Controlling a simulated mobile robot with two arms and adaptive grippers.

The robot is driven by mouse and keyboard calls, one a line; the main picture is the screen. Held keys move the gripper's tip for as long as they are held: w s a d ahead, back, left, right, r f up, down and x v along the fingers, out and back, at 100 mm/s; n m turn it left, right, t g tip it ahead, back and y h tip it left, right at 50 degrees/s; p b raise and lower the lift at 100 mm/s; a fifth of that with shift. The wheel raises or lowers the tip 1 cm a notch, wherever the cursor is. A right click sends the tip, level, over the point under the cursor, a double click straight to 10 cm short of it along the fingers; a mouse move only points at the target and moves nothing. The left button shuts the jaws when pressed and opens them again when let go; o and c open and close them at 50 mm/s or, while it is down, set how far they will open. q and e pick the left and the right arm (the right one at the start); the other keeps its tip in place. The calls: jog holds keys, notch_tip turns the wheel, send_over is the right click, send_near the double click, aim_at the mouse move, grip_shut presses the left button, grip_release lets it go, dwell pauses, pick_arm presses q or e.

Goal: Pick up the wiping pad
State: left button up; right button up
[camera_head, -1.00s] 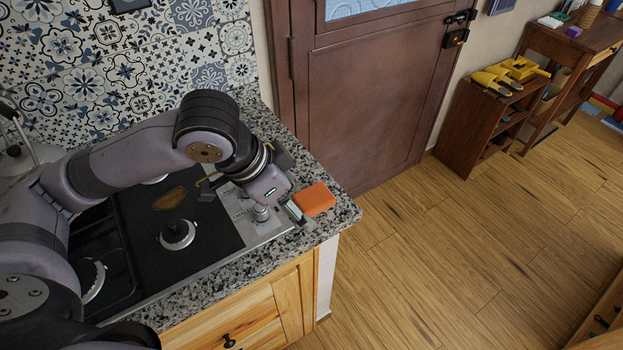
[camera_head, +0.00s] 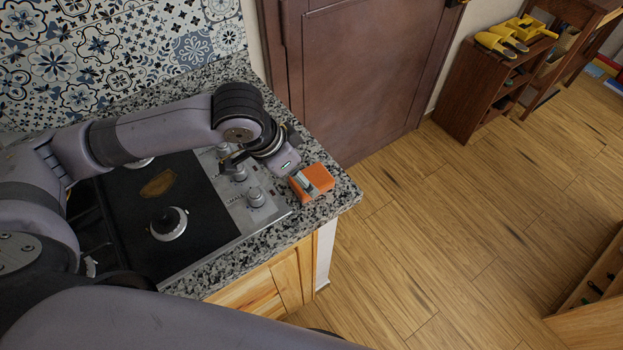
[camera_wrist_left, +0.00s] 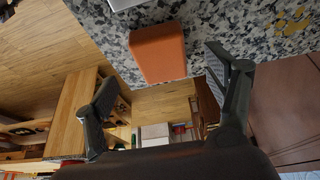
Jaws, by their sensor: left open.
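The wiping pad, an orange block (camera_head: 319,179), lies on the speckled granite counter (camera_head: 335,205) near its right corner, beside the cooktop. It also shows in the left wrist view (camera_wrist_left: 158,53), at the top centre. My left gripper (camera_head: 301,180) is at the pad's left side, with a grey fingertip overlapping the pad in the head view. In the left wrist view my left gripper (camera_wrist_left: 160,78) is open, its two fingers spread with the pad lying between their lines, and nothing is held. Whether a finger touches the pad I cannot tell. My right gripper is not in view.
A black cooktop (camera_head: 190,215) with knobs (camera_head: 256,197) and a brown stain (camera_head: 157,184) lies left of the pad. The tiled wall (camera_head: 120,50) is behind. A brown door (camera_head: 365,80) stands beyond the counter. The wooden floor (camera_head: 430,250) to the right is clear.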

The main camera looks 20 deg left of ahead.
aim_at(310, 179)
pick_arm(q)
jog(key=shift+w+d+f, duration=0.25)
jog(key=shift+d+f, duration=0.05)
jog(key=shift+f, duration=0.2)
jog(key=x, duration=0.1)
jog(key=p+x, duration=0.1)
jog(key=x, duration=0.1)
jog(key=shift+w+d+f, duration=0.15)
jog(key=shift+w+f, duration=0.05)
jog(key=shift+w, duration=0.15)
jog(key=shift+d+f, duration=0.1)
jog(key=shift+f, duration=0.15)
jog(key=shift+c, duration=0.4)
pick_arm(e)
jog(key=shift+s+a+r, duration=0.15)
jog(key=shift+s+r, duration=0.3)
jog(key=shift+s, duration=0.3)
pick_arm(q)
jog(key=c, duration=1)
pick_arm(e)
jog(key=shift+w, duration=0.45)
